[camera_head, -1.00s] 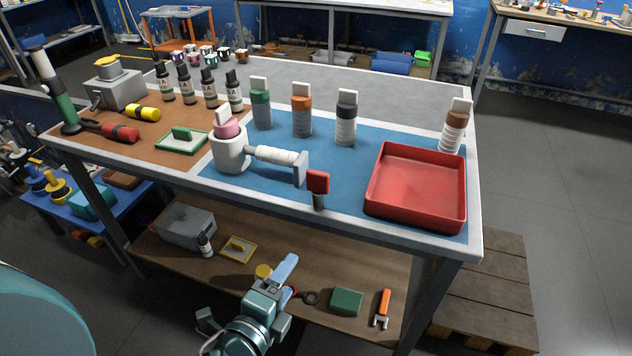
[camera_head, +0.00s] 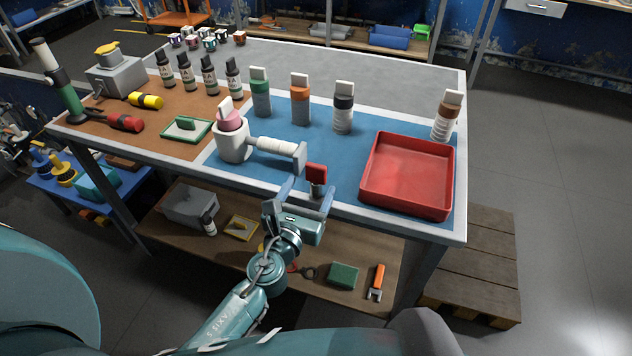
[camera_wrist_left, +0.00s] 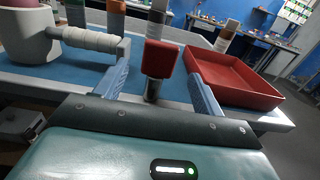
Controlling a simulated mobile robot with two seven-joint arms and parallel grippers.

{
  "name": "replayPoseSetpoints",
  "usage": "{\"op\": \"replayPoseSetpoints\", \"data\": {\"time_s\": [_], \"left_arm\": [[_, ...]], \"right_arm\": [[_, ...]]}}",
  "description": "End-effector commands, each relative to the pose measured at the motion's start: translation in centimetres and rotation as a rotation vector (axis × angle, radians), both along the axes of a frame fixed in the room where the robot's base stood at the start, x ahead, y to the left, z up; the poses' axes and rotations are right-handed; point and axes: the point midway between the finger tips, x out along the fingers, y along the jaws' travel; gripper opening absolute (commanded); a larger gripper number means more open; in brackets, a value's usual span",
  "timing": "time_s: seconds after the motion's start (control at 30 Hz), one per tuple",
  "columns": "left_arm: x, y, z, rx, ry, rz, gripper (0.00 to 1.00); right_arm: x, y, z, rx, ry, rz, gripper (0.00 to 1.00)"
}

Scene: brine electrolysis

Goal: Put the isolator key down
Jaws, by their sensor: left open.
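The isolator key, with a red head (camera_head: 316,173) and a short grey shaft, stands upright at the front edge of the blue mat (camera_head: 345,190). It also shows in the left wrist view (camera_wrist_left: 161,60). My left gripper (camera_head: 306,194) is at the table's front edge, its fingers apart. In the left wrist view the gripper (camera_wrist_left: 160,88) has one finger on each side of the key, with visible gaps, and the key is not clamped. The foot of the shaft is partly hidden. My right gripper is not in view.
A white holder (camera_head: 232,142) with a side handle (camera_head: 277,147) stands just left of the key. A red tray (camera_head: 408,175) lies to the right. Several capped bottles (camera_head: 300,103) stand behind.

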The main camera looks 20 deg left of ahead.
Motion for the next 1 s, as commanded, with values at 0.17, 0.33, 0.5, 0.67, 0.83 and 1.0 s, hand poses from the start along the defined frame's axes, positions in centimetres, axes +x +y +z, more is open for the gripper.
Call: {"op": "replayPoseSetpoints", "data": {"time_s": [0.17,0.33,0.5,0.67,0.83,1.0], "left_arm": [[1.6,0.0,0.4,-0.002,-0.001,0.001,0.69],[4.2,0.0,0.5,-0.002,-0.001,0.0,0.69],[5.4,0.0,0.4,-0.002,0.0,0.001,0.69],[5.4,0.0,0.4,-0.002,0.0,0.0,0.69],[5.4,0.0,0.4,-0.002,0.0,0.0,0.59],[5.4,0.0,0.4,-0.002,0.0,0.0,0.45]], "right_arm": [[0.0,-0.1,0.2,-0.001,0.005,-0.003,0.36],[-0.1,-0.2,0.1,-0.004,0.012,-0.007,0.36],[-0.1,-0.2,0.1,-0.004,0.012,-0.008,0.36],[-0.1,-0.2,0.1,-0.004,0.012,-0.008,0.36],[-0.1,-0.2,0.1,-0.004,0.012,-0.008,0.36],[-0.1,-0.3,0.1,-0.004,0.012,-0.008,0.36]]}}
